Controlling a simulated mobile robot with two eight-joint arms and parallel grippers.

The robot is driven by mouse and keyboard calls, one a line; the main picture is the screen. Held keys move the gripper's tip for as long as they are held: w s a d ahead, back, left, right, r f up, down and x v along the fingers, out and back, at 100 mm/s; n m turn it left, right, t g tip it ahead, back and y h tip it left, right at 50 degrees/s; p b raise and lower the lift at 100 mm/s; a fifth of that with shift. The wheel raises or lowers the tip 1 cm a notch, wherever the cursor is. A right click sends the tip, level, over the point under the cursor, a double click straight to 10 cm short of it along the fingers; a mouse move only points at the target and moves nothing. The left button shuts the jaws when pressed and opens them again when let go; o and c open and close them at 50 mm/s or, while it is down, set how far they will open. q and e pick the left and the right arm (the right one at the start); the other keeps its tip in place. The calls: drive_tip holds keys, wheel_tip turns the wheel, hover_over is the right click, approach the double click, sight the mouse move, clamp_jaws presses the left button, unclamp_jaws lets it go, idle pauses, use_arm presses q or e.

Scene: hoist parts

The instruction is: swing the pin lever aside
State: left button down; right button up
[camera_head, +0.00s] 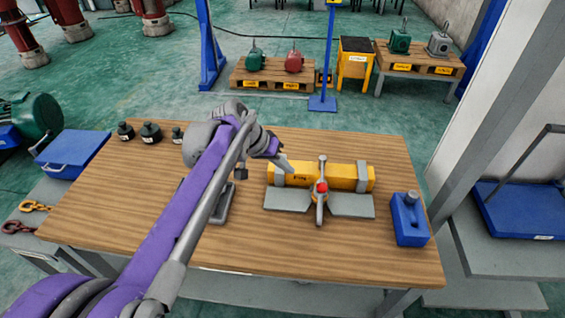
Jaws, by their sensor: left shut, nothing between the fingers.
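A yellow block (345,176) with grey end clamps and grey base plates (352,206) lies on the wooden table, right of the middle. A grey lever-like bar (320,207) with a red knob (321,187) crosses the block's front near its middle; I take it for the pin lever. It runs roughly upright in the picture. My left gripper (285,163) is shut and empty. Its tips are just above or behind the block's left end, left of the bar and apart from it. I cannot tell whether they touch the block. My right gripper does not show.
A blue block (409,219) stands at the table's right edge. Several dark weights (150,132) stand at the back left. A grey part (219,210) is partly hidden behind my left arm. The wooden tabletop (300,243) is clear in front.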

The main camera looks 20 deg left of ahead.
sight(323, 173)
use_arm(q)
drive_tip(key=w+d+f, duration=0.2)
drive_tip(key=d+f, duration=0.3)
drive_tip(key=d, duration=0.1)
drive_tip(key=shift+w, duration=0.15)
idle(0.3)
